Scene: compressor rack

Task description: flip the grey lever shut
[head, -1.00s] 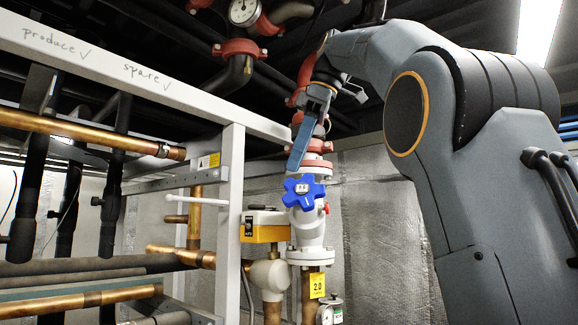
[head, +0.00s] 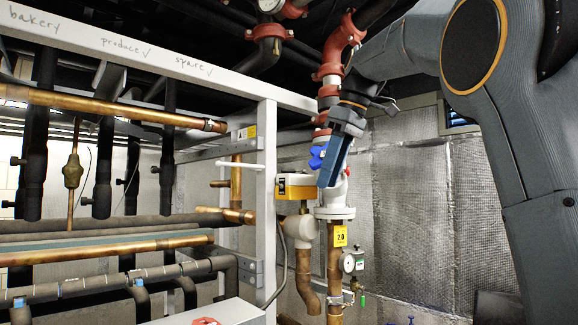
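A pale, light-grey or white lever-like rod (head: 238,166) sticks out level to the left from the rack's upright post in the head view. I cannot tell for sure that it is the grey lever, or whether it is open or shut. My gripper (head: 328,183) hangs from my arm with its blue fingers pointing down, to the right of the rod and apart from it. It overlaps the white valve and its blue handwheel (head: 317,158) in the picture. The fingers are seen edge-on, so their gap is hidden. Nothing held is visible.
A yellow actuator box (head: 296,186) sits just left of my gripper. The white rack post (head: 265,215) and copper pipes (head: 110,112) fill the left. A gauge (head: 349,263) and small valve fittings sit below right. Foil-faced wall (head: 412,215) lies behind.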

